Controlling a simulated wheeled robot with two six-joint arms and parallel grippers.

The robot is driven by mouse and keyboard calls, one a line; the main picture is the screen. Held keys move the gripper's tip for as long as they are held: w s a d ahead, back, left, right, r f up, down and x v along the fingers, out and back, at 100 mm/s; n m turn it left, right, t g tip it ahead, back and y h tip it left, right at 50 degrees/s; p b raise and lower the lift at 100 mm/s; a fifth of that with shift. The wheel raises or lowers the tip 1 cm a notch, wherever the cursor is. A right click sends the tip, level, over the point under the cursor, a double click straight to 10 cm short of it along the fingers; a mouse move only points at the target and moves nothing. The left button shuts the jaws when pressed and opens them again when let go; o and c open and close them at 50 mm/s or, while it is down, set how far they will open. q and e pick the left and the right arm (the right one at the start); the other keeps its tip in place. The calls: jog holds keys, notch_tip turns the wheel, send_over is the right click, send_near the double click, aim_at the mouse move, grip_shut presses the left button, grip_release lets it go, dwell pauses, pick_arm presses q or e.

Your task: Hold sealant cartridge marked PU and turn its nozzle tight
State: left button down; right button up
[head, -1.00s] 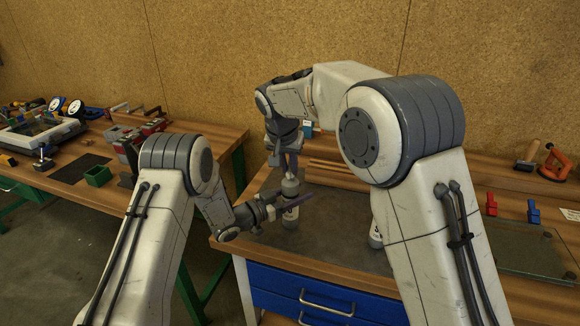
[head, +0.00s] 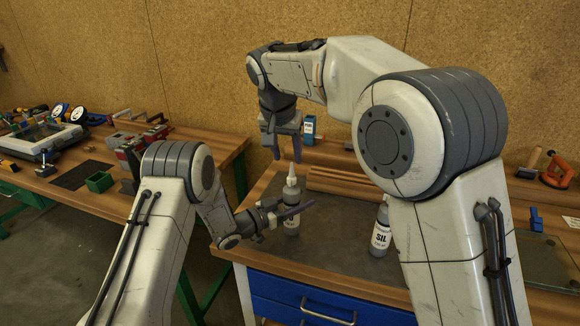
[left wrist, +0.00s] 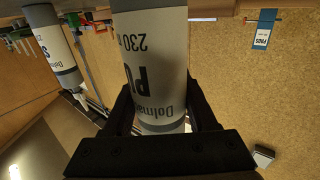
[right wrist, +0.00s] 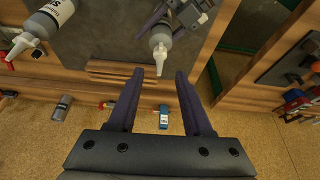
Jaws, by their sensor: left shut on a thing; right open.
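The PU cartridge (head: 292,195) stands upright over the grey bench mat, grey with a white label and pale nozzle (head: 292,174). My left gripper (head: 289,213) is shut around its body; the left wrist view shows the PU label (left wrist: 150,70) between the fingers. My right gripper (head: 283,153) is open just above the nozzle, pointing down. In the right wrist view the nozzle (right wrist: 160,62) lies between the spread fingertips, with gaps on both sides. Whether the nozzle is fully seated cannot be told.
The mat (head: 335,235) between cartridges is clear.

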jog(key=shift+v, duration=1.7)
pick_arm(q)
jog(key=shift+c, duration=0.6)
grip_release()
